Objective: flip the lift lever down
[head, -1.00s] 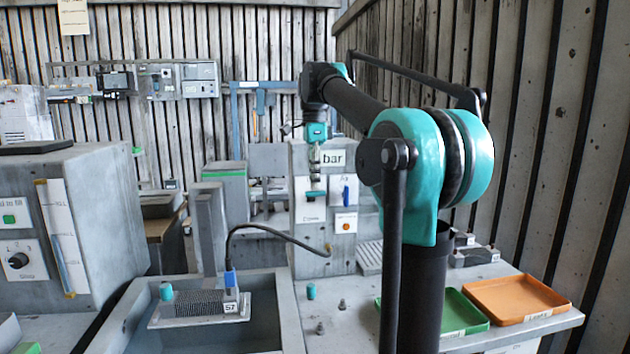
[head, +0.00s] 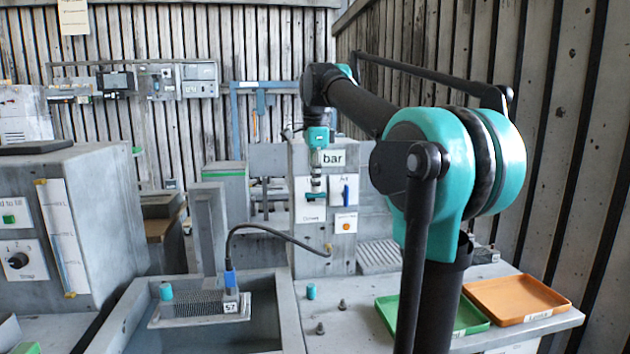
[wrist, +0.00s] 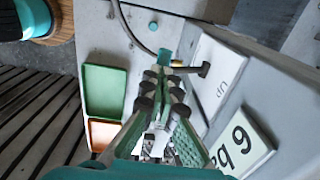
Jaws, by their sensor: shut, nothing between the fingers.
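The lift lever (head: 314,196) has a teal end and sits on a white plate on the front of the grey housing. In the wrist view its teal end (wrist: 164,56) shows just beyond my fingertips, beside a plate marked "UP" (wrist: 222,88). The lever seems to stick out from the plate; its exact tilt is hard to tell. My gripper (head: 316,180) points down in front of the housing, just above the lever. In the wrist view the fingers (wrist: 162,82) are close together and empty. Whether they touch the lever cannot be told.
A blue handle (head: 346,194) and an orange button (head: 346,226) are right of the lever. A black hose (head: 285,236) loops to the housing's lower front. A teal cylinder (head: 311,291) and small dark pegs stand on the bench. Green (head: 470,317) and orange (head: 516,299) trays lie right.

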